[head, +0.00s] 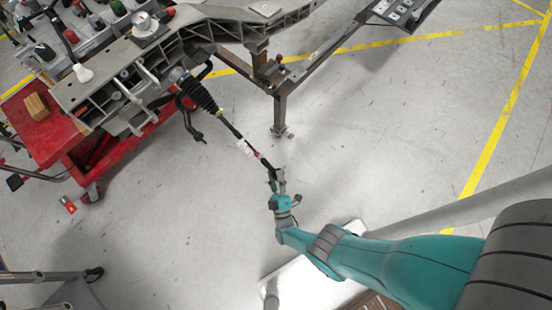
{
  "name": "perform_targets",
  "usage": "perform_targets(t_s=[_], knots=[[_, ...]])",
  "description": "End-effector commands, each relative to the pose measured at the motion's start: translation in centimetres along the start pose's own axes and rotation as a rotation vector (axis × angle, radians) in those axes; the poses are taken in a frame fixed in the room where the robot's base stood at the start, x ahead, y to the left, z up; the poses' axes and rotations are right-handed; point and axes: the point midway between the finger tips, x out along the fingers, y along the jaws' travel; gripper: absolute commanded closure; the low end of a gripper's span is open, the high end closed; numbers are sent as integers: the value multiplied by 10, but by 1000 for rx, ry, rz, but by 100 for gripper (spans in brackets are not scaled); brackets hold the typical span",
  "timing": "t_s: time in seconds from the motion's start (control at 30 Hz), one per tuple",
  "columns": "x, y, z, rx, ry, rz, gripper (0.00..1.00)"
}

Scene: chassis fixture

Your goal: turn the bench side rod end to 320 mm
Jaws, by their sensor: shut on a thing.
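The bench side tie rod runs down and right from a black ribbed bellows (201,97) on the chassis fixture (160,60). A white tag (244,147) and a small red part show on the thin rod near its outer end. My gripper (271,172) is at that outer end and is shut on the rod end (265,162). The jaws and my teal wrist cover part of the rod end. No length reading is legible.
A red cart (45,135) with a wooden block (37,106) stands at the left. A steel stand leg (279,115) rises just above the rod end. A grey trolley (60,290) is at the lower left. Open floor lies right of the stand, with yellow lines.

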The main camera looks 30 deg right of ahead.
Motion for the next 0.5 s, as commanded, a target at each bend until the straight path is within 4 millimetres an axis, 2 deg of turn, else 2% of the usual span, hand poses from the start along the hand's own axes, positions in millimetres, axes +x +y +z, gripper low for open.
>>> perform_targets(t_s=[0.3,0.33,0.43,0.5], knots=[[4,-2,-3,4,3,1,91],[4,-2,-3,4,3,1,53],[3,-2,-2,4,3,0,30],[2,-1,-2,3,2,0,30]])
